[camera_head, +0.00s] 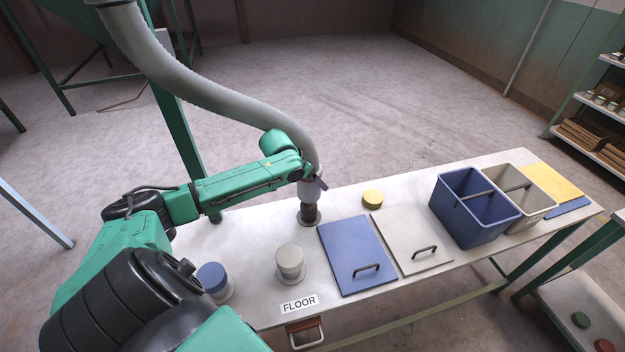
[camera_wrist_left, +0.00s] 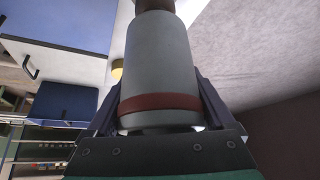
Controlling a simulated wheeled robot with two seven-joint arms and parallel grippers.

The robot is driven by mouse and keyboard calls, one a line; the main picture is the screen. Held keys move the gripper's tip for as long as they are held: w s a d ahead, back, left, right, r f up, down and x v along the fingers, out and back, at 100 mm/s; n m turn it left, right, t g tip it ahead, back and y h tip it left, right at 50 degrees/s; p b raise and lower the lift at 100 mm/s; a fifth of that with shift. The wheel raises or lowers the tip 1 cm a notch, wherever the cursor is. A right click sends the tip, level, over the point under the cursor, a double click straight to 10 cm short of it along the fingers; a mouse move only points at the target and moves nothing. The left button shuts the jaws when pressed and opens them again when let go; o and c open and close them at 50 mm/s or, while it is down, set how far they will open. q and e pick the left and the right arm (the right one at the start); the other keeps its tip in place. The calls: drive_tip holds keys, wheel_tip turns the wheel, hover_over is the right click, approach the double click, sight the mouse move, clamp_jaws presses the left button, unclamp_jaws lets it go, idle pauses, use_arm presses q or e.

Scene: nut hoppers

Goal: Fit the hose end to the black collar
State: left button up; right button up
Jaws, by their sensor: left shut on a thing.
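The grey hose (camera_head: 225,98) hangs down from the upper left of the head view to its hose end (camera_head: 309,191). My left gripper (camera_head: 314,182) is shut on the hose end, one finger on each side. In the left wrist view the grey hose end (camera_wrist_left: 158,60) with its dark red band fills the middle. The black collar (camera_head: 309,213) stands upright on the table directly below the hose end. A dark piece at the wrist view's top edge appears to be it. I cannot tell whether the hose end sits on the collar or just above it. My right gripper is out of view.
On the white table (camera_head: 250,232) stand a beige collar (camera_head: 290,260) and a blue collar (camera_head: 212,276). A blue lid (camera_head: 352,250), a pale lid (camera_head: 408,236), a yellow disc (camera_head: 372,198), a blue bin (camera_head: 475,215) and a beige bin (camera_head: 533,204) lie to the right.

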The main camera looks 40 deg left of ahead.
use_arm(q)
drive_tip(key=shift+a+f+b, duration=0.1)
drive_tip(key=shift+f+b, duration=0.6)
drive_tip(key=shift+f, duration=1.65)
drive_tip(key=o, duration=1.3)
drive_tip(key=shift+o, duration=0.2)
